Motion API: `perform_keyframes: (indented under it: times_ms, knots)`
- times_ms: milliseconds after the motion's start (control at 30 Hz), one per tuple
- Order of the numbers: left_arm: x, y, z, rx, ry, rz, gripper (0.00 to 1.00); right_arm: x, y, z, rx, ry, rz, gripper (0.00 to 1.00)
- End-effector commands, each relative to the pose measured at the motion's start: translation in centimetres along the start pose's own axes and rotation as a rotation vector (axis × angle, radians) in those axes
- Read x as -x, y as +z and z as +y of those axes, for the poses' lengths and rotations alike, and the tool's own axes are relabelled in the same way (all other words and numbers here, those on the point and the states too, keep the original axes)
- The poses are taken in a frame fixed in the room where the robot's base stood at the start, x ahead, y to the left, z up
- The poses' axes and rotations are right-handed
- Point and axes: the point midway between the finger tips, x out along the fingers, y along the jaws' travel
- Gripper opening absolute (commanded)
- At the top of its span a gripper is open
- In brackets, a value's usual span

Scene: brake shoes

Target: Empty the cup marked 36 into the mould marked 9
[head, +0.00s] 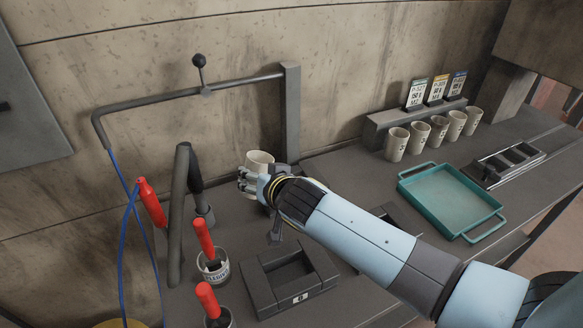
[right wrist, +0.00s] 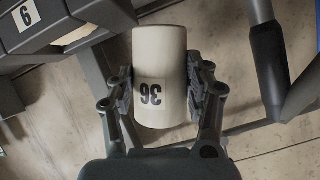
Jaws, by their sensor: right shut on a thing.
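My right gripper (head: 250,178) is shut on a pale cup (head: 260,160), held above the bench near the wall. In the right wrist view the cup (right wrist: 160,75) sits between both fingers (right wrist: 160,92); its number 36 appears upside down. Its contents are hidden. A dark square mould (head: 262,286) with a white number tag lies on the bench below and to the right of the cup in the head view. A mould tag (right wrist: 27,14) in the wrist view looks like a 9, but could be a turned 6. My left gripper is out of view.
Red-handled tools (head: 205,240) stand in holders left of the mould. A pipe frame (head: 180,200) rises left of the cup. A teal tray (head: 450,197) and several pale cups (head: 397,144) stand to the right. Another dark mould (head: 405,216) is partly behind my right arm.

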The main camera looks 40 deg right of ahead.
Motion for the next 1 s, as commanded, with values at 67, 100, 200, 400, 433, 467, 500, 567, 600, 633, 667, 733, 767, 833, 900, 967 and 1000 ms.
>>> perform_keyframes:
  times_ms: [67, 100, 200, 400, 433, 467, 500, 567, 600, 633, 667, 733, 767, 833, 900, 967, 1000]
  knots:
    - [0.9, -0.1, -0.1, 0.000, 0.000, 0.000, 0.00, 0.0, -0.3, 0.3, -0.029, -0.014, -0.012, 0.15]
    - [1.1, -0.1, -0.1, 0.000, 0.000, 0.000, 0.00, -0.1, -0.2, 0.5, -0.047, -0.021, -0.019, 0.15]
    - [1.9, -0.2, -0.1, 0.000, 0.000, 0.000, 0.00, -0.3, -0.3, 0.9, -0.091, -0.040, -0.034, 0.15]
    - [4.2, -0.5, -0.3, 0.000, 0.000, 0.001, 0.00, -0.2, -0.9, 1.6, -0.178, -0.076, -0.065, 0.15]
    - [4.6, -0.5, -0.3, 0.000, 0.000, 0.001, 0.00, -0.2, -1.1, 1.6, -0.193, -0.081, -0.068, 0.15]
    - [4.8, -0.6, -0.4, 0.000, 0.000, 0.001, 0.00, -0.2, -1.2, 1.8, -0.206, -0.087, -0.071, 0.15]
    - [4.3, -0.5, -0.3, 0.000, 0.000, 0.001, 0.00, -0.3, -1.1, 2.0, -0.223, -0.095, -0.077, 0.15]
    - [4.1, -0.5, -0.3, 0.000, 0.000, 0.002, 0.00, -0.4, -1.1, 2.3, -0.248, -0.106, -0.087, 0.15]
    - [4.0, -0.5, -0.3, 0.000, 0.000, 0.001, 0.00, -0.4, -1.2, 2.4, -0.265, -0.113, -0.093, 0.15]
    - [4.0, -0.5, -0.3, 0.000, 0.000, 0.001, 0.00, -0.5, -1.1, 2.4, -0.279, -0.119, -0.099, 0.15]
    - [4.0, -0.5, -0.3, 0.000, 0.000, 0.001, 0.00, -0.5, -1.0, 2.5, -0.291, -0.124, -0.105, 0.15]
    - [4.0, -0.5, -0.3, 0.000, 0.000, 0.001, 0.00, -0.6, -1.0, 2.7, -0.322, -0.137, -0.114, 0.15]
    - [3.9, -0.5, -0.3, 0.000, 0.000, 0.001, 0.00, -0.7, -0.9, 2.7, -0.336, -0.143, -0.117, 0.15]
    - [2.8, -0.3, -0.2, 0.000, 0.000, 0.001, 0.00, -0.9, -0.5, 2.9, -0.366, -0.157, -0.128, 0.15]
    - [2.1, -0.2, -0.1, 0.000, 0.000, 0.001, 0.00, -1.0, -0.3, 3.1, -0.395, -0.171, -0.140, 0.15]
    - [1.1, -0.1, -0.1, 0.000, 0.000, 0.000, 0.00, -1.1, -0.1, 3.1, -0.422, -0.184, -0.148, 0.15]
    - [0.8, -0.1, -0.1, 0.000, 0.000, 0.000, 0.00, -1.1, -0.2, 3.1, -0.434, -0.188, -0.153, 0.15]
